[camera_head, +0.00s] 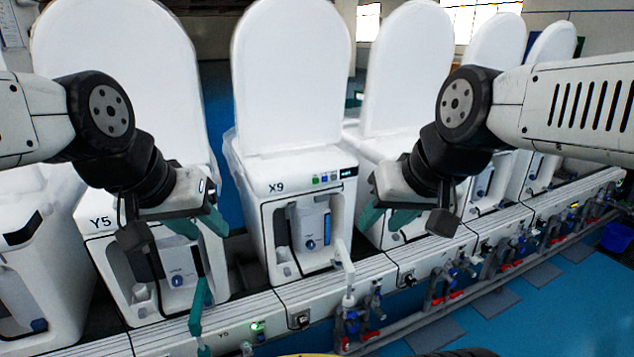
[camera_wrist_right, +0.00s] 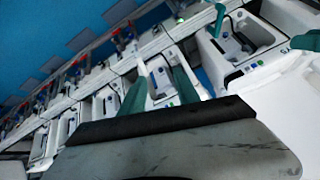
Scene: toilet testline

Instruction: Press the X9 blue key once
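The X9 unit (camera_head: 276,200) is a white toilet with its lid raised, standing in the middle of the head view. Its top panel carries a short row of small keys next to a dark display (camera_head: 348,172). A green key is at the left of the row, and the blue key (camera_head: 324,179) looks to be beside it; the keys are tiny here. My left gripper (camera_head: 197,224) is in front of the Y5 unit, left of X9, with teal fingers apart and empty. My right gripper (camera_head: 386,216) is right of X9, away from the keys. Its fingers are apart in the wrist view (camera_wrist_right: 160,85).
The Y5 unit (camera_head: 102,222) stands left of X9, and more white toilets stand to the right. A long white rail (camera_head: 335,290) with valves and pipes runs along the front. A white upright pipe (camera_head: 345,270) stands before X9. Blue floor (camera_head: 560,300) is at lower right.

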